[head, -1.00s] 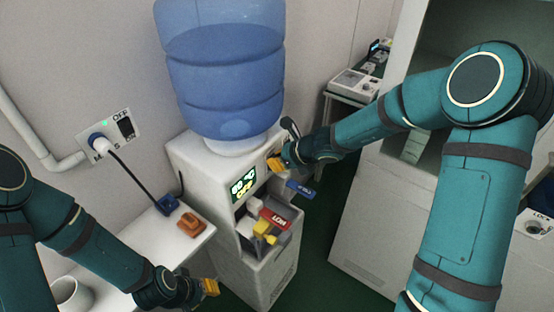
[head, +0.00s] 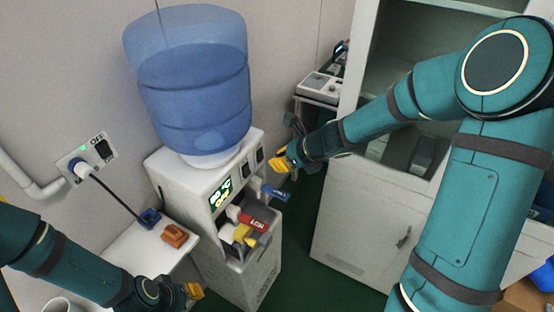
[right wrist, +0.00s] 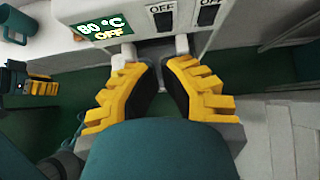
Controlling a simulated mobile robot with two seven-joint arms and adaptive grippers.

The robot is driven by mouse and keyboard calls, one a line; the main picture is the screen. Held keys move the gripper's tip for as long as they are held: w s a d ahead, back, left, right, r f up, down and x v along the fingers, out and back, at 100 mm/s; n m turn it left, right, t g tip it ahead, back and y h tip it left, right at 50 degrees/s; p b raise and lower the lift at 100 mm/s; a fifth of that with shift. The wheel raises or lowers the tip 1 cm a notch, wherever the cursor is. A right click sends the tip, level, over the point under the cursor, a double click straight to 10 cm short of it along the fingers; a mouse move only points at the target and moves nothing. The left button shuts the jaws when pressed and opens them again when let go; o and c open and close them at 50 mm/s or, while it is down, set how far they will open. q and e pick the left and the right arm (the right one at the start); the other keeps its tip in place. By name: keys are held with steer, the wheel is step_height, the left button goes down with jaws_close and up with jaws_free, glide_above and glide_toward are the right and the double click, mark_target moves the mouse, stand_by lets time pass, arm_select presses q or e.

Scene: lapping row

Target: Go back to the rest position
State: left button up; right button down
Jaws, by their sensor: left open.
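My left gripper (head: 193,291) is at the lower left of the head view, in front of the white side table. It is open, and I see nothing in it. My right gripper (head: 280,158) is at the upper right front of the water dispenser (head: 168,172). In the right wrist view its yellow fingers (right wrist: 158,85) stand apart with a narrow gap and nothing between them. The dispenser's display (right wrist: 103,29) and two switches marked OFF lie beyond them. I cannot tell whether the fingers touch the dispenser.
A blue water bottle (head: 195,95) tops the dispenser, with blue, red and yellow tap parts below. An orange object (head: 174,236) and a blue plug (head: 150,217) lie on the side table (head: 130,252). A wall switch (head: 103,149) is at left. A white cabinet (head: 350,215) stands at right.

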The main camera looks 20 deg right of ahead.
stand_by(0.3)
steer(key=s+a+f+n+g+b, duration=0.1)
steer(key=s+a+f+n, duration=0.3)
steer(key=s+f+n, duration=0.2)
steer(key=s+a+f+n+g+h+b, duration=0.1)
steer(key=s+a+f+n, duration=0.3)
steer(key=f+n, duration=0.7)
steer(key=s+a+f+n+g+h+b, duration=0.1)
steer(key=s+a+f+n+g+b, duration=0.1)
steer(key=s+f+n, duration=0.6)
steer(key=shift+a+f+n+g, duration=0.7)
steer(key=shift+a+f, duration=0.2)
steer(key=shift+a, duration=0.05)
steer(key=shift+s, duration=0.1)
